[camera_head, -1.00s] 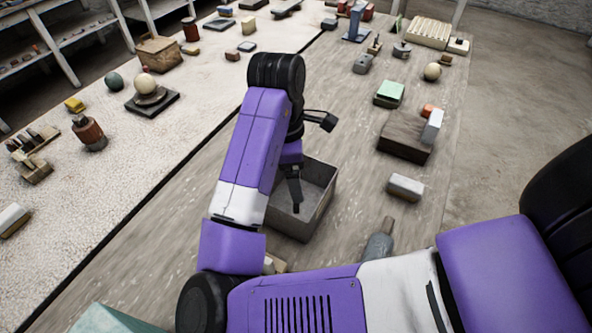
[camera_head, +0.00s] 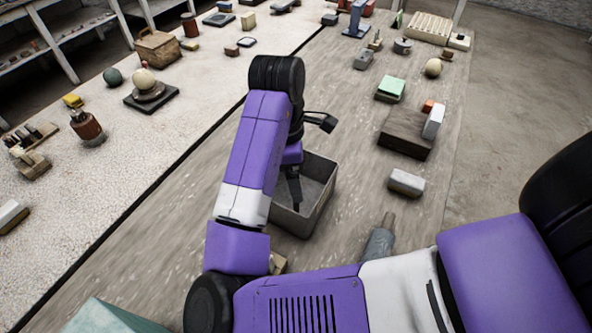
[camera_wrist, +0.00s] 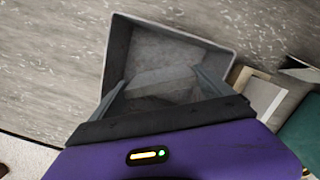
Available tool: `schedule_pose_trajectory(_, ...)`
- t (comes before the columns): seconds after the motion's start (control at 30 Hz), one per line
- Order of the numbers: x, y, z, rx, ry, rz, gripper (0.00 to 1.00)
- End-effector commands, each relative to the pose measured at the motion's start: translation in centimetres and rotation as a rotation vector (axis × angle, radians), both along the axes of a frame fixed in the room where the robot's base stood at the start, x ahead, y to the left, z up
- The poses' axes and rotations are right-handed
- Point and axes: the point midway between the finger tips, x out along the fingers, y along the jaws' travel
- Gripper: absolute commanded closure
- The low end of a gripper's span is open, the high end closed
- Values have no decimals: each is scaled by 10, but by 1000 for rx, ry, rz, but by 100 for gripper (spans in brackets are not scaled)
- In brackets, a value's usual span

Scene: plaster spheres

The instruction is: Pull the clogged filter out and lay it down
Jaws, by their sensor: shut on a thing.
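My gripper (camera_head: 297,203) points down into an open grey bin (camera_head: 322,203), below the bin's rim as far as I can tell. In the wrist view my gripper (camera_wrist: 160,84) is shut on a pale grey block (camera_wrist: 163,76), which I take to be the clogged filter. The block sits between both fingers, over the floor of the bin (camera_wrist: 119,52). Whether it touches that floor I cannot tell. In the head view my arm and the bin wall hide the block.
A tan-framed piece (camera_wrist: 262,96) lies beside the bin. A grey bottle (camera_head: 379,244) and a pale block (camera_head: 406,182) are to its right. A dark wooden box (camera_head: 405,138) stands farther right. Bare tabletop (camera_head: 345,140) lies beyond the bin.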

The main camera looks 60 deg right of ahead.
Motion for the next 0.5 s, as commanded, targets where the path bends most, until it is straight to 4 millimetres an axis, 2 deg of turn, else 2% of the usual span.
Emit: schedule_pose_trajectory(0.5, 0, 0, -10, 0, 0, 1, 58)
